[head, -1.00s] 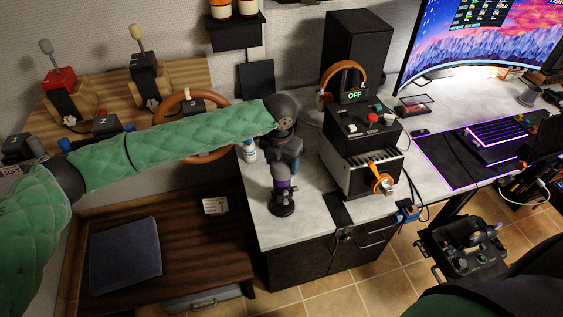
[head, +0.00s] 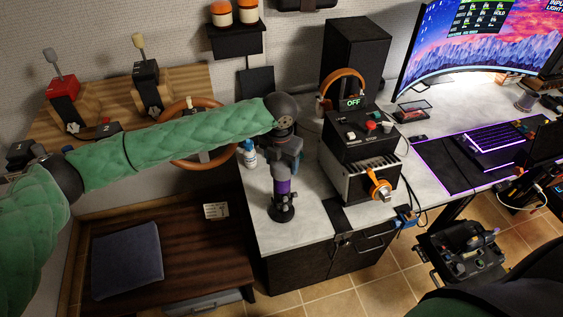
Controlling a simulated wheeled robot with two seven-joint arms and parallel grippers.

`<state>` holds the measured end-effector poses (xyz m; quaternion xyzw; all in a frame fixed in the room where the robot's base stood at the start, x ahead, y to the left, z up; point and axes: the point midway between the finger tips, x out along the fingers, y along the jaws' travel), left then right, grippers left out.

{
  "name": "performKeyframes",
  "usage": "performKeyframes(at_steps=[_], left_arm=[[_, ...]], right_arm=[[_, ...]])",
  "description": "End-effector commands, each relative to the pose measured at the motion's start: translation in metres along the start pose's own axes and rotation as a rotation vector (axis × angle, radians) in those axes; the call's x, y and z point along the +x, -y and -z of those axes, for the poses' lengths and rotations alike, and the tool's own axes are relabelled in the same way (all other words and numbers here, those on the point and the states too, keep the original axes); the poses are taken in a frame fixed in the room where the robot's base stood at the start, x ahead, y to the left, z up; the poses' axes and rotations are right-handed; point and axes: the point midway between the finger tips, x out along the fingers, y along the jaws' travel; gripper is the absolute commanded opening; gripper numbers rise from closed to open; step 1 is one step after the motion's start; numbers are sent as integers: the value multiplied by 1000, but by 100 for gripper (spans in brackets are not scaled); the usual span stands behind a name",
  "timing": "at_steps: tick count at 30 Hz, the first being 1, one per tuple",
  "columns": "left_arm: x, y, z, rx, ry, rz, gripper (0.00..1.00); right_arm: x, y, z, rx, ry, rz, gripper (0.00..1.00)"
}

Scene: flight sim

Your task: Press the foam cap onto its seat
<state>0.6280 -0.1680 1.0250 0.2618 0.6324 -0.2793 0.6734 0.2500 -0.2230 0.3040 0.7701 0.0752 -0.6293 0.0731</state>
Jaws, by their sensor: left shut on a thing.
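My left gripper (head: 290,152) hangs over the near end of the grey desk, just behind and right of an upright stick (head: 283,186). The stick has a purple band, a dark grey top and a round black base. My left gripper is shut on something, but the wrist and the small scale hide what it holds. I cannot make out the foam cap or its seat for certain. Whether my left gripper touches the stick is unclear. My right gripper is out of view.
A small white and blue bottle (head: 249,154) stands left of my left gripper. A black control box (head: 362,135) and a grilled box with an orange handle (head: 362,178) stand to the right.

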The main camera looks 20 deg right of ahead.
Motion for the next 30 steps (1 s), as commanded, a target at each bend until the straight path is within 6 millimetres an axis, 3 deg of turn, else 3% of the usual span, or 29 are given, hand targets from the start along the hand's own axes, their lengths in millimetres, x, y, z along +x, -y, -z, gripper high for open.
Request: performKeyframes(at_steps=[30], left_arm=[[-33, 0, -2, 0, 0, 0, 44]], right_arm=[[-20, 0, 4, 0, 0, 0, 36]])
